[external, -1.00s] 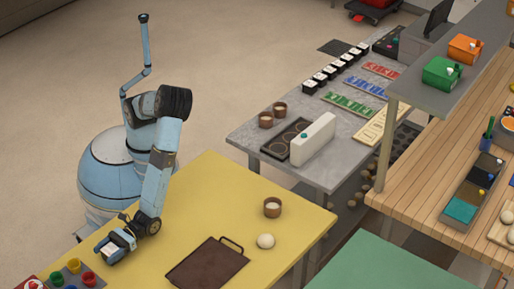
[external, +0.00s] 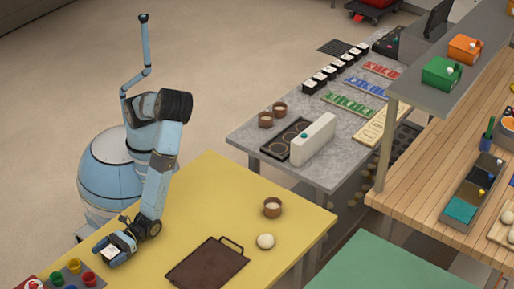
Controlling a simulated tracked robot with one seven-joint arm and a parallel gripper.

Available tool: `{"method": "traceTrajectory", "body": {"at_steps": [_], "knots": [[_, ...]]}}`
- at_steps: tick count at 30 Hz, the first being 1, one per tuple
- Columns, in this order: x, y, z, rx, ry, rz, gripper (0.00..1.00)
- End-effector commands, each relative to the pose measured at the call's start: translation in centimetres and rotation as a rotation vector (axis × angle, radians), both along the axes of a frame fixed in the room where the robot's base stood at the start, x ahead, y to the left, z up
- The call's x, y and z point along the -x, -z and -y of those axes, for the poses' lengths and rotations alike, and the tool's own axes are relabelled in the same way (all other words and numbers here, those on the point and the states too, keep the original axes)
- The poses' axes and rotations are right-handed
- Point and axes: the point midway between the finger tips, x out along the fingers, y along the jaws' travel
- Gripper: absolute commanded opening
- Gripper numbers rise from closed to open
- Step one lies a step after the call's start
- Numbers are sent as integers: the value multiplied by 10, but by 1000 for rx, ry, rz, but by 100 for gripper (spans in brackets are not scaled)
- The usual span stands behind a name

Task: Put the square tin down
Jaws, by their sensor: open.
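My gripper (external: 108,252) is low over the left front part of the yellow table (external: 190,205). Its jaws are open. I cannot clearly make out a square tin; a small pale and dark shape shows at the gripper, and I cannot tell whether it is part of the gripper or a tin. Whatever lies beneath the fingers is hidden by my gripper and wrist.
A dark brown tray (external: 205,264) with a handle lies right of my gripper. A grey holder with several coloured cups (external: 72,278) is close on the left. A brown cup (external: 272,208) and a pale ball (external: 265,241) stand farther right. The table's middle is clear.

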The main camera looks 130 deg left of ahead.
Motion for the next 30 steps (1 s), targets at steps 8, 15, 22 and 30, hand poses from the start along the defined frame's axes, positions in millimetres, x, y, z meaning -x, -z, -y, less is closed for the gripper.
{"method": "traceTrajectory", "body": {"at_steps": [8, 15, 22, 30], "knots": [[-1, -1, -33, -1, -3, 0, 93], [-1, -1, -80, -1, -3, 0, 93], [-1, -1, -111, 0, -2, -1, 93], [0, -1, -120, 0, 1, 1, 93]]}}
